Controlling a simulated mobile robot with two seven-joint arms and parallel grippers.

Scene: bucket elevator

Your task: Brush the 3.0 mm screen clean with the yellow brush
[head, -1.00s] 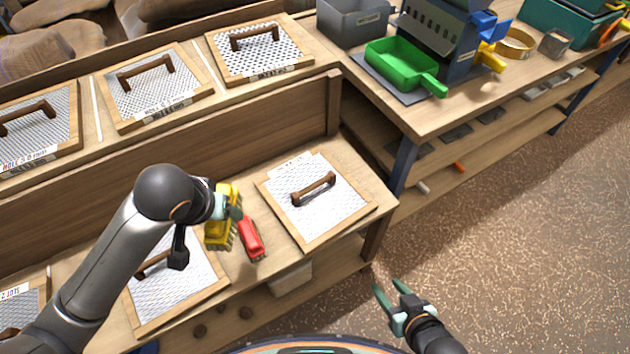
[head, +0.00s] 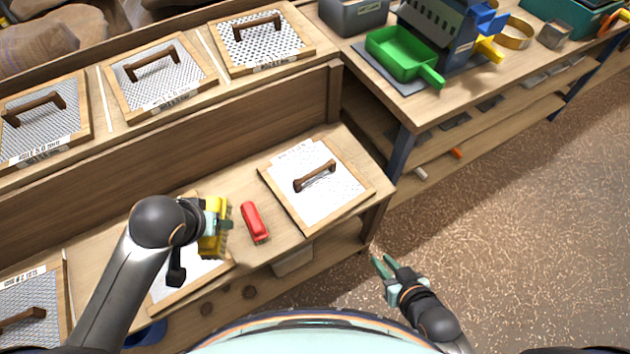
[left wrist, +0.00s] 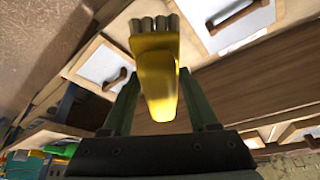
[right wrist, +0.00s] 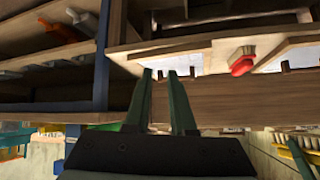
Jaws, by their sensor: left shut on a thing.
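My left gripper (head: 222,222) is shut on the yellow brush (head: 212,236), holding it above the lower bench. In the left wrist view the brush (left wrist: 157,75) sits between the fingers with its pale bristles outward. In the head view it is over the right edge of a framed mesh screen (head: 190,283), partly hidden by my left arm. Other framed screens lie at the lower right (head: 320,212) and lower left (head: 28,300). I cannot read which is 3.0 mm. My right gripper (head: 384,268) is open and empty, in front of the bench.
A red brush (head: 255,222) lies between two lower screens. Several handled screens, including one at the top (head: 262,55), lie on the upper shelf. A green scoop tray (head: 402,55) and a grey bin (head: 352,15) stand on the side bench. The floor at right is clear.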

